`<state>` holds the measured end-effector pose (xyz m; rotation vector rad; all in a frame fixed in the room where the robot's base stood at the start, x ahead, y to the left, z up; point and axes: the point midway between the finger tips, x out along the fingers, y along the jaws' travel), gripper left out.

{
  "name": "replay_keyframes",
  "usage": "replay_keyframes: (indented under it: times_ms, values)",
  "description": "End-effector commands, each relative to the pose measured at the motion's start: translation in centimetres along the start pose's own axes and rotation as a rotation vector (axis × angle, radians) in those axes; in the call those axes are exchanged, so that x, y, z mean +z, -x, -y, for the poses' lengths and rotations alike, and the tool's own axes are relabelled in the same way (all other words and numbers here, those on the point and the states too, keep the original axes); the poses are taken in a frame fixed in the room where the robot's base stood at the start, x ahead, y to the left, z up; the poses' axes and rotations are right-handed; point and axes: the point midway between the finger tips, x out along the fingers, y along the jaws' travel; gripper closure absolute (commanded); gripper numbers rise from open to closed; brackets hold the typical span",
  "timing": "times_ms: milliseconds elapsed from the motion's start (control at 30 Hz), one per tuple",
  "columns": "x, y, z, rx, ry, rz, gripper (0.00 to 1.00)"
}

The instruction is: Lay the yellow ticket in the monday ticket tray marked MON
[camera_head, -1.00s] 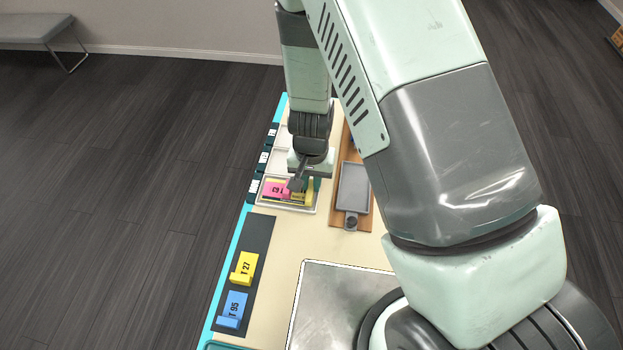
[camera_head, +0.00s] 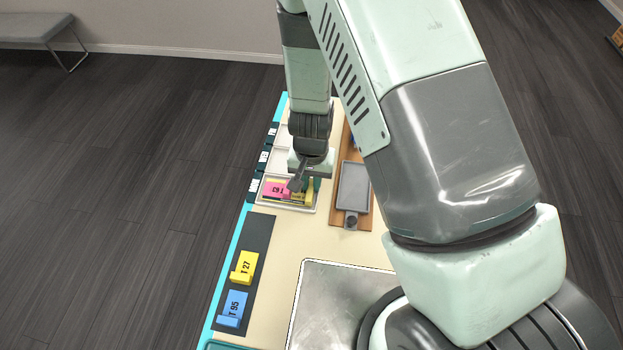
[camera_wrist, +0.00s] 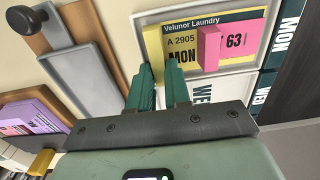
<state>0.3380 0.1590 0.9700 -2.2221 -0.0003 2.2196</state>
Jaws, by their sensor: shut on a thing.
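The MON tray (camera_head: 286,208) is a pale shallow tray at the table's left side; its rim (camera_wrist: 185,12) and MON label (camera_wrist: 289,35) show in the wrist view. Inside lie a pink ticket (camera_head: 275,189) with a raised tab and a yellow ticket printed "Velunor Laundry A 2905 MON" (camera_wrist: 181,42).
A WED tray (camera_wrist: 222,90) adjoins the MON tray. A grey tray (camera_head: 353,187) sits on a wooden board to the right. A yellow T 27 ticket (camera_head: 245,266) and a blue T 95 ticket (camera_head: 233,308) lie on a dark strip nearer me. The cream tabletop between is clear.

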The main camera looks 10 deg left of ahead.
Motion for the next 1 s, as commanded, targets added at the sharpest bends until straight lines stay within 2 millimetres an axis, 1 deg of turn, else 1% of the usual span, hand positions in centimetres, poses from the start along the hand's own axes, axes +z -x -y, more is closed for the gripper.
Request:
replay_keyframes:
  times_ms: [133, 167, 333, 533, 567, 700, 1000]
  values:
    - [0.0, 0.0, 0.0, 0.0, 0.0, 0.0, 1.0]
    - [0.0, 0.0, 0.0, 0.0, 0.0, 0.0, 0.79]
    - [0.0, 0.0, -0.01, 0.0, 0.0, 0.0, 0.53]
    - [0.01, 0.0, -0.01, 0.0, 0.0, 0.0, 0.53]
    - [0.01, 0.0, -0.01, 0.0, 0.0, 0.0, 0.5]
    - [0.01, 0.0, -0.01, 0.0, 0.0, 0.0, 0.28]
    - [0.01, 0.0, -0.01, 0.0, 0.0, 0.0, 0.27]
